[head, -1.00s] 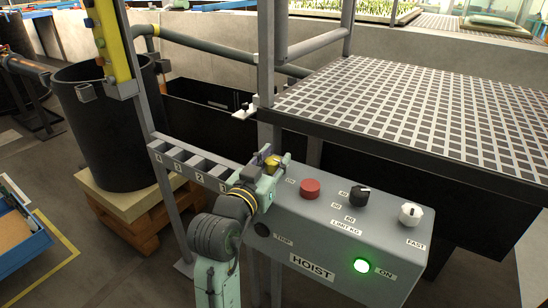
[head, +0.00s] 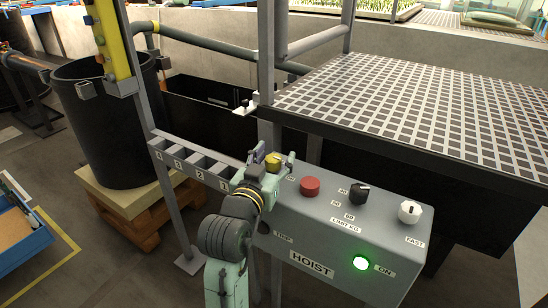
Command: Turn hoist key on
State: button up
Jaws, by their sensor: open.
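The grey hoist control box (head: 325,218) stands below the grating, with a HOIST label on its front. A yellow piece (head: 273,163), which looks like the hoist key, sits at the box's upper left end. My gripper (head: 274,157) is open there, with one finger to the left of the yellow piece and one to its right. Whether the fingers touch it I cannot tell. The key's base and most of the label beside it are hidden by my gripper. The green lamp (head: 361,263) marked ON is lit.
A red button (head: 310,186), a black dial (head: 359,194) and a white knob (head: 409,212) stand on the box close to the right. The grating (head: 400,110) overhangs behind. A slotted rail (head: 190,164) and a grey post (head: 268,80) are close to my gripper.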

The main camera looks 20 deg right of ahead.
aim_at(274, 156)
jog(key=shift+r, duration=0.1)
notch_tip(274, 156, up, 10)
jog(key=shift+f, duration=0.1)
dwell(0.5)
